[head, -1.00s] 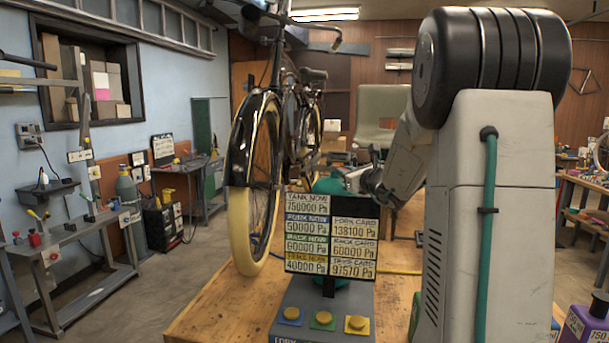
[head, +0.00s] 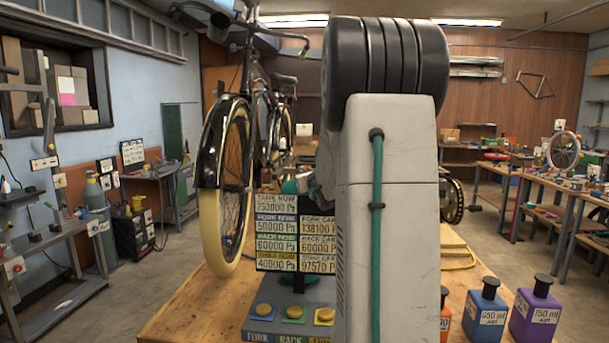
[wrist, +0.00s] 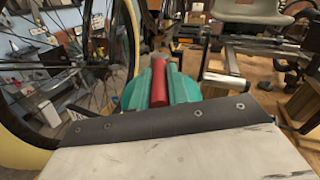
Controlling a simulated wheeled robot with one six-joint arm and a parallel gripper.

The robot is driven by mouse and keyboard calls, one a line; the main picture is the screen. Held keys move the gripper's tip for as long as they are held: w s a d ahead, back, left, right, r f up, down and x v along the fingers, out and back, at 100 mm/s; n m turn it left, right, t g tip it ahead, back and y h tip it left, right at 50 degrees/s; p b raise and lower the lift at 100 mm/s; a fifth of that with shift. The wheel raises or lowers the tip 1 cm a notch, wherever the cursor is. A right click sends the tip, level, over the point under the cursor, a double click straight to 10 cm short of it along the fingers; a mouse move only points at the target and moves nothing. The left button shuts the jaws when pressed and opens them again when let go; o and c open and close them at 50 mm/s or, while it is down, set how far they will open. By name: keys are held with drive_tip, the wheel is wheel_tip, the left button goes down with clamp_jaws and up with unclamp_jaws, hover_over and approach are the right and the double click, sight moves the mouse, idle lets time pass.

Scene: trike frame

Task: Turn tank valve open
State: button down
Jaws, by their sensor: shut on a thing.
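In the wrist view, my gripper (wrist: 160,72) has its teal fingers shut on a red valve handle (wrist: 159,90), which lies lengthwise between them. A rounded green tank (wrist: 134,90) shows just behind and to the left of the fingers. In the head view, only a bit of green (head: 289,187) shows above the reading board, and my arm hides the gripper and the handle. The reading board (head: 276,236) shows TANK NOW 750000 Pa. How far the valve is turned cannot be told.
A black cycle with a cream-tyred wheel (head: 212,225) stands close left of the board on the wooden bench (head: 190,312). A button box (head: 270,322) stands in front. Blue (head: 487,312) and purple (head: 536,313) bottles stand at right. Floor is open at left.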

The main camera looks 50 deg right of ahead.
drive_tip(key=c, duration=1.3)
unclamp_jaws()
drive_tip(key=shift+c, duration=0.2)
drive_tip(key=v, duration=0.7)
drive_tip(key=shift+s+a, duration=0.25)
drive_tip(key=shift+s, duration=0.05)
drive_tip(key=shift+d, duration=0.1)
drive_tip(key=c, duration=0.6)
drive_tip(key=s+d+n, duration=0.1)
drive_tip(key=n, duration=0.3)
drive_tip(key=s+d+r+n+t+y, duration=0.1)
drive_tip(key=s+n, duration=0.1)
drive_tip(key=n, duration=0.1)
drive_tip(key=s+d+r+n, duration=0.1)
drive_tip(key=s+n, duration=0.1)
drive_tip(key=n, duration=0.2)
drive_tip(key=shift+s+d+n+y, duration=0.15)
drive_tip(key=shift+s+n+y, duration=0.1)
drive_tip(key=shift+n+y, duration=0.05)
clamp_jaws()
drive_tip(key=s+n+y, duration=0.2)
drive_tip(key=s+n, duration=0.2)
drive_tip(key=n, duration=0.5)
drive_tip(key=w+d+f, duration=0.1)
drive_tip(key=w, duration=1)
drive_tip(key=shift+d+f+t, duration=0.25)
drive_tip(key=shift+d+t, duration=0.05)
